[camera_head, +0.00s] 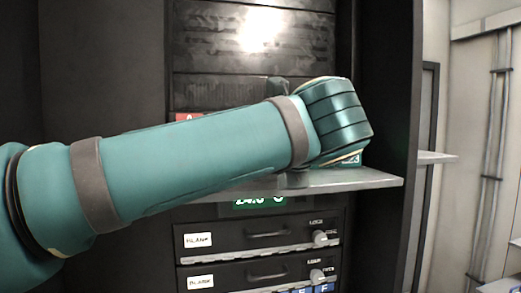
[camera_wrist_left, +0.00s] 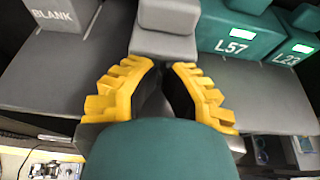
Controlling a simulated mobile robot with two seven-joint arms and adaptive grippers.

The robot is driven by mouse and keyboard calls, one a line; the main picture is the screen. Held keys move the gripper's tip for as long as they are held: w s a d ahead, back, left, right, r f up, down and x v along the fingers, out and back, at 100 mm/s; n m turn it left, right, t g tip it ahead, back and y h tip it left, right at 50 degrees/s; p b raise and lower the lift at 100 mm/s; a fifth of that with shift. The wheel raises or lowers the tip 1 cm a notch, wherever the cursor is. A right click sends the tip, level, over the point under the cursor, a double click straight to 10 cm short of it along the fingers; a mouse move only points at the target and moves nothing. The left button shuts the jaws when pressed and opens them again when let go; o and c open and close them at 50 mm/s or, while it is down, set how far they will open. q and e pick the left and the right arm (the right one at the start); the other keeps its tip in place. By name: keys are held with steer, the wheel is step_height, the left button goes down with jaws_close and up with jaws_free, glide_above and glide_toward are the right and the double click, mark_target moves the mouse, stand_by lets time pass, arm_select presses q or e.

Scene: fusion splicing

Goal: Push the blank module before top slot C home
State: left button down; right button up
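In the left wrist view a grey module marked BLANK (camera_wrist_left: 60,14) stands at the upper left of a grey shelf (camera_wrist_left: 35,85). An unlabelled grey block (camera_wrist_left: 165,45) lies straight ahead of my left gripper (camera_wrist_left: 163,68). I cannot tell which grey piece is the module before top slot C. The gripper's yellow fingers are apart, with their tips close to the near face of the block; contact is unclear. In the head view my left arm reaches across the rack and hides the gripper and most slots. My right gripper is in neither view.
Teal modules L57 (camera_wrist_left: 237,35) and L23 (camera_wrist_left: 293,50) stand at the right in the wrist view. The shelf (camera_head: 365,179) sticks out under my arm in the head view. Below it are a green display (camera_head: 260,202) and BLANK-labelled drawers (camera_head: 265,245) with handles and knobs.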

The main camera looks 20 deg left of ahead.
arm_select(q)
steer(key=shift+w+a, duration=0.65)
steer(key=shift+w, duration=0.3)
steer(key=shift+w+a, duration=0.6)
steer(key=shift+w, duration=0.3)
steer(key=shift+w+a, duration=0.65)
steer(key=shift+w, duration=0.3)
steer(key=shift+s+d, duration=0.75)
steer(key=shift+s, duration=0.4)
steer(key=shift+s+d, duration=0.8)
steer(key=shift+s, duration=0.3)
steer(key=shift+s+d, duration=0.75)
steer(key=shift+s, duration=0.4)
